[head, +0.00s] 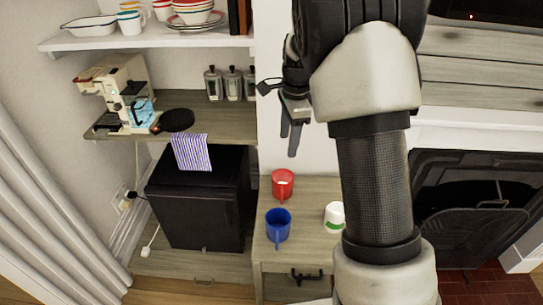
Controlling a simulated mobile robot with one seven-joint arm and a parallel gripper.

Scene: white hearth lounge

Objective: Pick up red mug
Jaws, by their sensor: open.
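The red mug (282,185) stands upright on a light wood cabinet top (318,188), its handle pointing toward the front. My gripper (290,139) is above and a little to the right of the red mug in the picture, with its fingers pointing down. It is open, with nothing seen between its fingers, and it is apart from the mug. My arm covers the right part of the cabinet top.
A blue mug (278,226) stands in front of the red mug, and a white and green cup (334,217) stands to the right. A black mini fridge (200,200) is at left under a shelf with a coffee machine (122,95) and jars (231,84). A black fireplace (475,190) is at right.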

